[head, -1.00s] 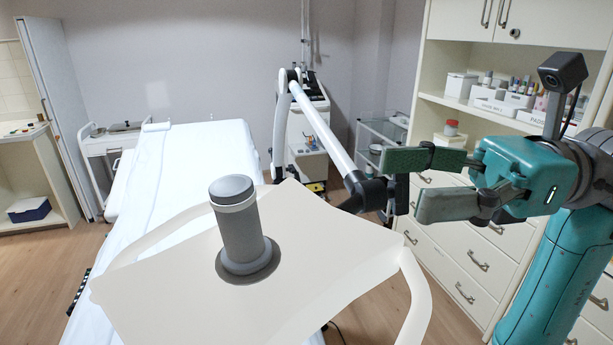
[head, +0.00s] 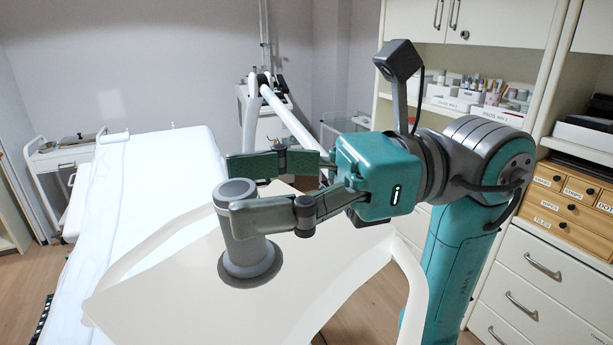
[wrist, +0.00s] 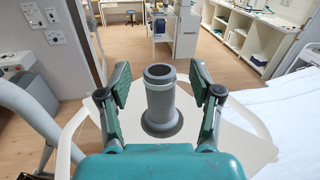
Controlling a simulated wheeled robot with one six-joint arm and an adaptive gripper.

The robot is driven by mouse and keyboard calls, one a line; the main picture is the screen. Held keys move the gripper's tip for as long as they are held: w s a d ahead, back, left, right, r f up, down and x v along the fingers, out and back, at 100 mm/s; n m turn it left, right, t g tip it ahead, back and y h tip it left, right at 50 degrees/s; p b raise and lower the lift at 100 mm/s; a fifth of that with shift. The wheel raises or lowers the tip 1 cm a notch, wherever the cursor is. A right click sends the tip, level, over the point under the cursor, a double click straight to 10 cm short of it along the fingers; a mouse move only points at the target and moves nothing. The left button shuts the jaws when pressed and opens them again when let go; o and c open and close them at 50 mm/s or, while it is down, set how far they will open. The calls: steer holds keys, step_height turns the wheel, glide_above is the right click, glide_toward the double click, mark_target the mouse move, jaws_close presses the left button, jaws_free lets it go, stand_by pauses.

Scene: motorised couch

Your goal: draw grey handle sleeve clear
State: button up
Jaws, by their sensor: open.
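In the wrist view the sleeve (wrist: 160,104) stands between the two green-padded fingers of my gripper (wrist: 159,76), with a visible gap on each side.
A curved cream rail (head: 412,290) runs along the panel's right side. The white-sheeted couch (head: 150,185) lies behind and to the left. A white jointed arm (head: 292,122) rises behind my gripper. Drawers and shelves (head: 530,265) stand at the right.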

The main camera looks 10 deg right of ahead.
mark_target(232, 192)
steer(key=shift+s+a, duration=0.1)
steer(key=shift+a, duration=0.6)
jaws_close()
steer(key=shift+s+a+r, duration=0.15)
steer(key=shift+r, duration=1.9)
steer(key=shift+s+a+r, duration=0.1)
steer(key=shift+r, duration=1.9)
step_height(232, 192, up, 7)
stand_by(0.4)
